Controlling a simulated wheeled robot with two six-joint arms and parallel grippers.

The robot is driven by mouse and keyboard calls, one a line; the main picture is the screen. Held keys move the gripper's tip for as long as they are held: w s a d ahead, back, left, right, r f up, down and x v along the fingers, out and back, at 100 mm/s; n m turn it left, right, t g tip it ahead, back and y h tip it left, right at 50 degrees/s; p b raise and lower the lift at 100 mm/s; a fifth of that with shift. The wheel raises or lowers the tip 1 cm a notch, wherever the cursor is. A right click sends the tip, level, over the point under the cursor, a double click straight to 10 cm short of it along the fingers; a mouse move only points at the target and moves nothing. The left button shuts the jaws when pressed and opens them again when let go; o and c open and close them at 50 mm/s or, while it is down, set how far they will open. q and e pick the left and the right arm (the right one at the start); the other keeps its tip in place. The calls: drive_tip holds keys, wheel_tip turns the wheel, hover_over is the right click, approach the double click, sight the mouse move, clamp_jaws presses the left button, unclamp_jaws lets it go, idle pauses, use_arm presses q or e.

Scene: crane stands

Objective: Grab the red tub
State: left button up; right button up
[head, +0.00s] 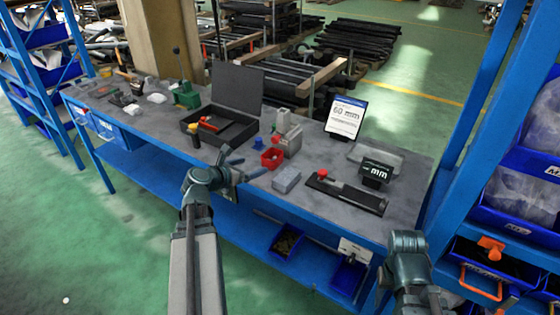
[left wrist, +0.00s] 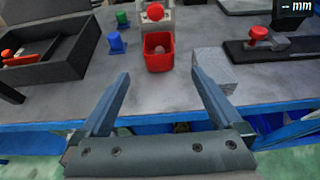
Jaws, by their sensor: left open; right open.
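The red tub (head: 272,159) is a small open box on the grey workbench, in front of a grey instrument with a red knob. In the left wrist view the red tub (left wrist: 159,62) stands upright ahead of the fingers, with a small pale round thing inside. My left gripper (head: 240,164) is open and empty at the bench's front edge, short of the tub and to its left. In the left wrist view its fingers (left wrist: 161,75) are spread, with the tub beyond the gap between them. My right gripper (head: 437,301) is low at the right, below the bench top, partly cut off.
A grey block (head: 286,180) sits close to the tub's right. A blue piece (head: 258,143) stands to its left. An open black case (head: 222,129) lies further left. A black gauge base with a red knob (head: 347,193) lies to the right.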

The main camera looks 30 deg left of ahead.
use_arm(q)
drive_tip(key=b, duration=0.3)
approach(274, 158)
drive_tip(key=x, duration=0.3)
drive_tip(key=shift+w+d+f, duration=0.1)
drive_tip(key=shift+w, duration=0.25)
drive_tip(key=b+x, duration=0.2)
drive_tip(key=x, duration=0.3)
drive_tip(key=shift+w, duration=0.2)
drive_tip(key=shift+s, duration=0.1)
drive_tip(key=c, duration=1.4)
drive_tip(key=shift+o, duration=0.2)
